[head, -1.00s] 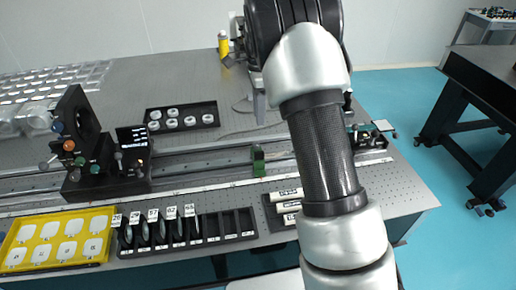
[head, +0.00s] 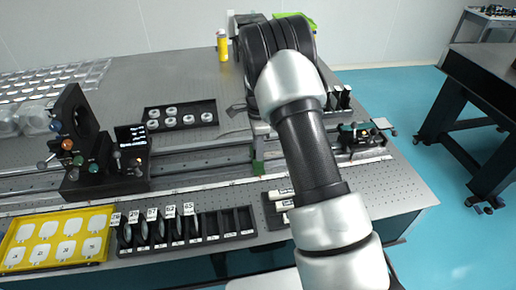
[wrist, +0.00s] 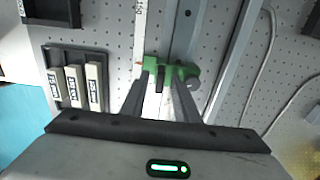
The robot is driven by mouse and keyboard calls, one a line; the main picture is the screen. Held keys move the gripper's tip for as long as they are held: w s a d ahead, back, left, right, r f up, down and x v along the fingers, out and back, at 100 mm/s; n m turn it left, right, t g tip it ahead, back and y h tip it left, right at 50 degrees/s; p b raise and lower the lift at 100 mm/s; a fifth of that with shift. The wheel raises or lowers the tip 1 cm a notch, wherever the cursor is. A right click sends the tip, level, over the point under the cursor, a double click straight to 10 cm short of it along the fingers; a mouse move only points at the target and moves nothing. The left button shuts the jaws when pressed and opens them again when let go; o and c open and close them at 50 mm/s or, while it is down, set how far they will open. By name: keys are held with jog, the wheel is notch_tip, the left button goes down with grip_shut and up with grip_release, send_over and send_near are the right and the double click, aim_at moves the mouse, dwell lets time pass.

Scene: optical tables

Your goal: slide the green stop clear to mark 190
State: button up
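The green stop (head: 258,167) sits on the long rail on the optical table, its upper part hidden behind my gripper in the head view. In the wrist view the green stop (wrist: 178,72) lies across the rail (wrist: 190,25), just beyond my fingertips. My gripper (wrist: 163,88) is open, its two dark fingers apart with nothing clearly held between them. I cannot tell whether a finger touches the stop. A pale scale strip (wrist: 140,35) runs beside the rail; its numbers are too small to read, so mark 190 cannot be picked out.
A dark optics mount (head: 85,150) stands at the rail's left, another device (head: 365,137) at its right. A slotted black rack (head: 185,228), a yellow tray (head: 55,240) and a holder of labelled white blocks (wrist: 75,80) lie in front. The rail left of the stop looks free.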

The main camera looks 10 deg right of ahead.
grip_shut()
